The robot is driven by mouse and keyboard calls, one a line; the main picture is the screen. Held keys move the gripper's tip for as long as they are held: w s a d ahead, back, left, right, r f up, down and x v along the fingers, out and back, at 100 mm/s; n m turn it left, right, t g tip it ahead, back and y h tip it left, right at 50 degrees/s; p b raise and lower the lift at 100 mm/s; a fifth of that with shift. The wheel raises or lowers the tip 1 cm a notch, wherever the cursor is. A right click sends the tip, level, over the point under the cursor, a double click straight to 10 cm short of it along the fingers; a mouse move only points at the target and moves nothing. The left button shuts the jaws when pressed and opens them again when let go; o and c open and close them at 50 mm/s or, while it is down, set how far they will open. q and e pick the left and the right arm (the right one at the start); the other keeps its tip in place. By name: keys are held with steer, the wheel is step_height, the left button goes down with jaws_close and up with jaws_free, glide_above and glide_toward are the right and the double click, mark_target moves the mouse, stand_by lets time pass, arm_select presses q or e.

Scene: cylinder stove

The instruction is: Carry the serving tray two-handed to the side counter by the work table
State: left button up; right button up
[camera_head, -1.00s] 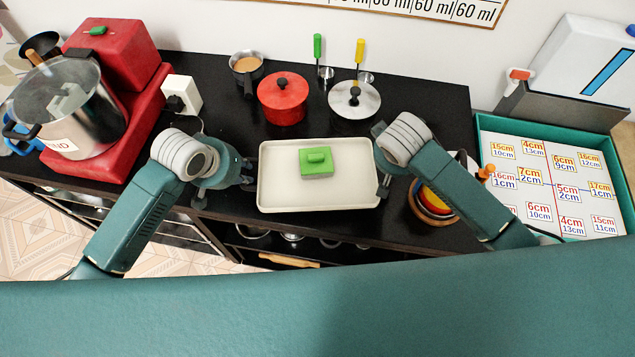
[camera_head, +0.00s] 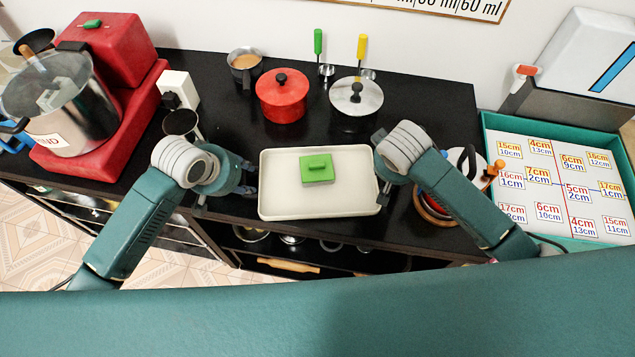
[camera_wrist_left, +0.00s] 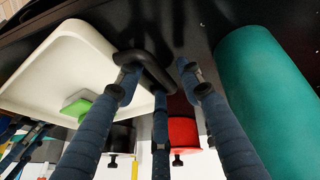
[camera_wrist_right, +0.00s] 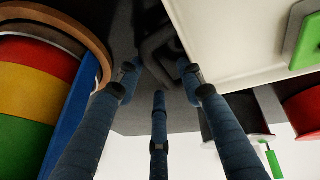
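The cream serving tray (camera_head: 275,205) lies on the black work table (camera_head: 230,130) and carries a green lidded block (camera_head: 317,168). My left gripper (camera_head: 250,180) is at the tray's left end. In the left wrist view, its spread fingers (camera_wrist_left: 158,80) are around a black tray handle (camera_wrist_left: 145,68), with gaps showing. My right gripper (camera_head: 382,190) is at the tray's right end. In the right wrist view, its spread fingers (camera_wrist_right: 160,82) are near a dark handle (camera_wrist_right: 160,50) at the tray's edge. I cannot tell which counter is the side counter.
A red pot (camera_head: 281,98) and a steel-lidded pot (camera_head: 355,98) stand behind the tray. A red cooker (camera_head: 120,60) with a big steel pot is at the left. Coloured bowls (camera_head: 432,203) sit near my right forearm. A teal-edged board (camera_head: 560,185) with number labels is at the right.

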steer(key=shift+a+r, duration=0.1)
steer(key=shift+r, duration=0.2)
arm_select(q)
steer(key=v, duration=1.2)
arm_select(e)
steer(key=v, duration=1.1)
steer(key=shift+s, duration=0.2)
steer(key=shift+r, duration=0.1)
